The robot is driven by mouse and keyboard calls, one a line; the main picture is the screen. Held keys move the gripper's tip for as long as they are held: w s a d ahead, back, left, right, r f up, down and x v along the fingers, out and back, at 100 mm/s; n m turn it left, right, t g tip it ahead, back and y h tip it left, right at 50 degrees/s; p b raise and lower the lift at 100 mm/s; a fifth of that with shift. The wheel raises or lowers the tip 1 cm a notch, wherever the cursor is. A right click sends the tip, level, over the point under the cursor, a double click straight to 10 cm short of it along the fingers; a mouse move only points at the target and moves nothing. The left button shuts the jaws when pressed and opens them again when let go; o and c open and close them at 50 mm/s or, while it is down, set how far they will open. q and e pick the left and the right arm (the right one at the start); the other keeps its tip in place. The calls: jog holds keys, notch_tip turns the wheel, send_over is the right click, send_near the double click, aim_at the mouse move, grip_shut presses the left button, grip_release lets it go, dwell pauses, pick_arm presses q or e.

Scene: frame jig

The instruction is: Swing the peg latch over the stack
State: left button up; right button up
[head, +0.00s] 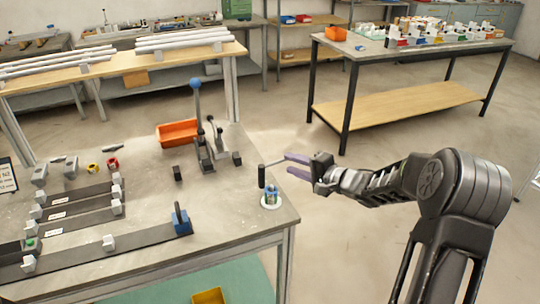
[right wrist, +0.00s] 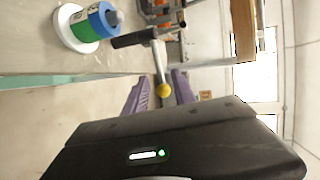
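The peg latch shows as a black upright cylinder (head: 262,176) with a thin grey rod from its top, pointing right. In the right wrist view the latch's black cylinder (right wrist: 135,38) and rod end in a yellow ball. The stack (head: 270,200) has a white base with green and blue rings; a grey peg tip tops it in the right wrist view (right wrist: 97,25). The cylinder appears close beside the stack; I cannot tell whether they touch. My right gripper (head: 291,165) is open, its purple fingers apart on either side of the rod's ball end. My left gripper is not in view.
On the grey bench (head: 140,245) stand a lever clamp (head: 207,150), an orange bin (head: 177,134) and a blue block (head: 181,222). Black strips with white blocks lie at left. The floor right of the bench is clear. A parts table (head: 410,48) stands behind.

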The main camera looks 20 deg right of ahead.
aim_at(281, 160)
jog(key=shift+x, duration=3.9)
jog(key=shift+c, duration=0.3)
grip_shut()
